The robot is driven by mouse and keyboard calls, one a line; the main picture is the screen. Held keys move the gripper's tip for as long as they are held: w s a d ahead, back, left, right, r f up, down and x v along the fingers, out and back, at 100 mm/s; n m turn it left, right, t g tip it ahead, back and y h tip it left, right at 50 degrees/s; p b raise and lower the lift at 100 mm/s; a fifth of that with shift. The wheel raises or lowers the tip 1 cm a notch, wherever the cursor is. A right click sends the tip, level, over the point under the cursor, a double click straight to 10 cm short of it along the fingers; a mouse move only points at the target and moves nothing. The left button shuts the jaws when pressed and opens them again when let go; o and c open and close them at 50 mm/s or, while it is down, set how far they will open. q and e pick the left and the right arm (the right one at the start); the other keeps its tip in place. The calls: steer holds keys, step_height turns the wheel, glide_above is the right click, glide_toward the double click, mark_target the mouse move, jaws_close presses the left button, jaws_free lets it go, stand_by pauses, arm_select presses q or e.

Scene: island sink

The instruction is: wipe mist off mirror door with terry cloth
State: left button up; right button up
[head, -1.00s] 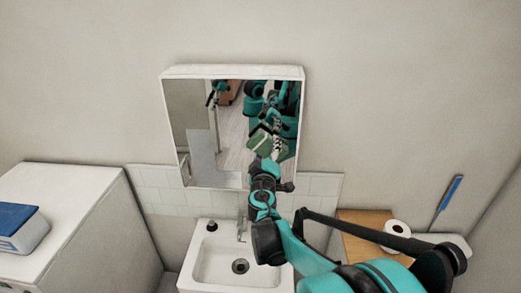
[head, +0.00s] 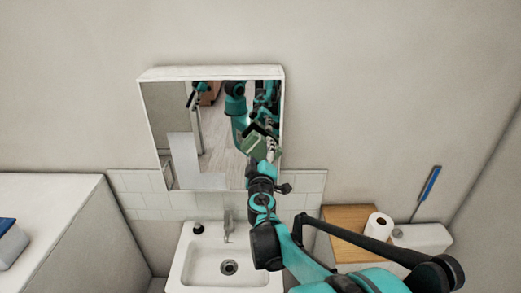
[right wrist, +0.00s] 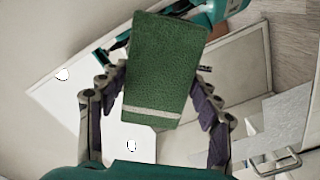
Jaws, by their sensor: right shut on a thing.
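The mirror door (head: 215,115) is the front of a white-framed cabinet on the wall above the sink. It reflects my own arms and the floor, and a pale patch shows at its lower left; I cannot tell whether this is mist. My right gripper (head: 264,168) is in front of the mirror's lower right part. In the right wrist view it is shut on the green terry cloth (right wrist: 165,60), which has a pale stripe near its lower end. Green also shows in the mirror area just above the gripper. Contact with the glass cannot be told. My left gripper is not directly in view.
A white sink (head: 190,262) with a tap (head: 228,225) is below the mirror. A toilet roll (head: 379,226) stands on a wooden top (head: 345,219) at right, beside a blue-handled brush (head: 430,184). A white cabinet (head: 50,215) is at left.

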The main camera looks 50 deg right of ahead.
steer(key=p+v, duration=0.1)
steer(key=v, duration=0.2)
steer(key=shift+a+r, duration=0.1)
steer(key=shift+r, duration=0.05)
steer(key=shift+v, duration=0.95)
steer(key=p+v, duration=0.1)
steer(key=v, duration=0.2)
